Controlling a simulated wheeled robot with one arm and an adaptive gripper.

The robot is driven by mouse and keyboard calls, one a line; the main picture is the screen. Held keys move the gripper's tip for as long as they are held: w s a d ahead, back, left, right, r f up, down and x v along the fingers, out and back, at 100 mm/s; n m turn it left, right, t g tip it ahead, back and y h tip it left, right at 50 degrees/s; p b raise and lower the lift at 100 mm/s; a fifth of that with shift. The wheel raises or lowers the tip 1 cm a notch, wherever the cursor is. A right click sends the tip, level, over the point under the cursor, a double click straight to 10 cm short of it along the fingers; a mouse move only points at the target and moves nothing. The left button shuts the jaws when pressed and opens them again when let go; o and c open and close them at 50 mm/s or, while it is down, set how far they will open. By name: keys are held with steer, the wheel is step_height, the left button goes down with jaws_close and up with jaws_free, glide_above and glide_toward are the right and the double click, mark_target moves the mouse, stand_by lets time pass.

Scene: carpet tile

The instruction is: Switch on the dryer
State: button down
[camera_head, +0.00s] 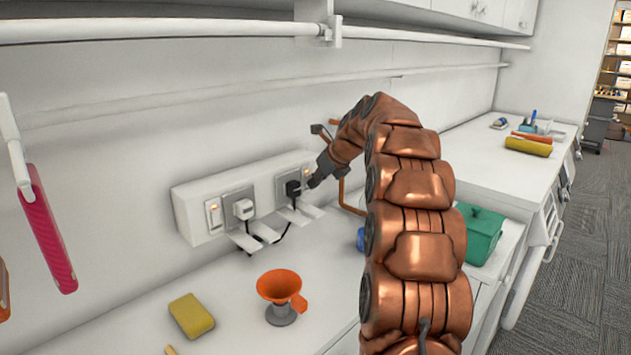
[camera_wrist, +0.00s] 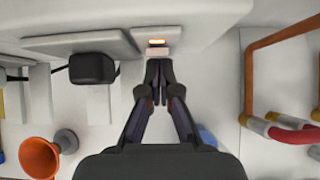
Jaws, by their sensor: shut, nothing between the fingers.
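A white outlet box (camera_head: 190,215) is fixed to the wall, with a white plug (camera_head: 243,209) and a black plug (camera_head: 293,188) in it. The black plug also shows in the wrist view (camera_wrist: 93,68). Right of the black plug is a small rocker switch (camera_wrist: 158,51) with an orange-lit strip. A second switch (camera_head: 213,217) with an orange light sits at the box's left end. My gripper (camera_wrist: 159,72) is shut and empty, its tips just below the right switch; I cannot tell whether they touch it. I cannot make out the dryer.
An orange funnel (camera_head: 279,287) and a yellow sponge (camera_head: 191,315) lie on the counter below. An orange pipe (camera_wrist: 252,75) rises to the gripper's right. A green box (camera_head: 482,232) stands right of my arm. A white rail (camera_head: 150,29) runs above.

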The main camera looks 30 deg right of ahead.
steer(key=shift+r+p, duration=0.7)
steer(key=shift+p, duration=0.1)
steer(key=s+f+v, duration=0.1)
steer(key=v, duration=1.1)
steer(key=shift+s+d, duration=0.25)
steer(key=shift+s, duration=0.45)
